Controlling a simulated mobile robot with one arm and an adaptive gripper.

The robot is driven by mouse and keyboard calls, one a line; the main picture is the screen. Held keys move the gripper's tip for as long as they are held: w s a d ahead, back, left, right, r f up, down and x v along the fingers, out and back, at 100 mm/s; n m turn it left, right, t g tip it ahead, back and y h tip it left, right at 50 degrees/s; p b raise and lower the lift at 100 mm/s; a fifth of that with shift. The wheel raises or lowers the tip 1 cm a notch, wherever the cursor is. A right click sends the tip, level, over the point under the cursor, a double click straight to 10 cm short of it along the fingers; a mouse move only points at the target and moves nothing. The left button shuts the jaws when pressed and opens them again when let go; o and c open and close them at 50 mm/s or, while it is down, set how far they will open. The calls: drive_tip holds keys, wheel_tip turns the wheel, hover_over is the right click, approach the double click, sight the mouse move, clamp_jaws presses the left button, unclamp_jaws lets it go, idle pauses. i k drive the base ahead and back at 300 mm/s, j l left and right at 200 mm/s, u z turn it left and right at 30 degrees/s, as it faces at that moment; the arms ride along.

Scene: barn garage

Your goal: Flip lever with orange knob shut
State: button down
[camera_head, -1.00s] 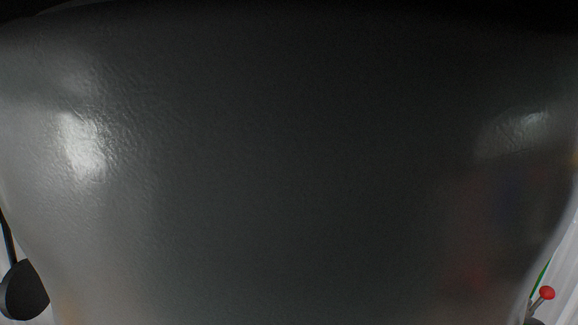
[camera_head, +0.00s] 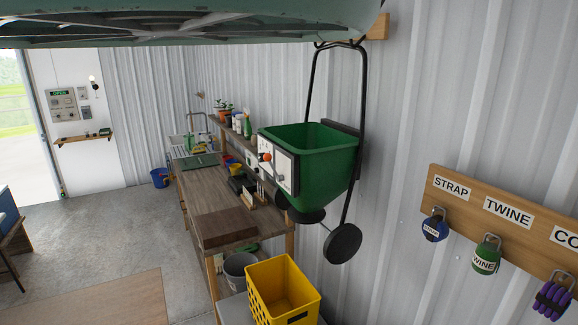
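A small orange knob (camera_head: 265,157) shows on a pale panel (camera_head: 284,172) at the front left of the green spreader hopper (camera_head: 318,160), near the middle of the head view. The lever under the knob is too small to make out, and I cannot tell its position. The hopper hangs against the corrugated wall by a black handle frame (camera_head: 362,90), with a black wheel (camera_head: 342,243) below. My gripper is not in view.
A wooden workbench (camera_head: 218,190) runs along the wall at the left of the hopper. A yellow crate (camera_head: 282,290) and grey bucket (camera_head: 240,270) stand below. A labelled hook board (camera_head: 465,192) is at right. Open concrete floor (camera_head: 100,225) lies at left.

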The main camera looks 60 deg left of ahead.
sight(267, 157)
drive_tip(key=j+u, duration=0.45)
drive_tip(key=i+j+u, duration=0.1)
drive_tip(key=u, duration=0.4)
drive_tip(key=i+j+u, duration=0.15)
drive_tip(key=j+u, duration=0.3)
drive_tip(key=i+j+u, duration=0.15)
drive_tip(key=u, duration=0.3)
drive_tip(key=i+j+u, duration=0.2)
drive_tip(key=u, duration=0.3)
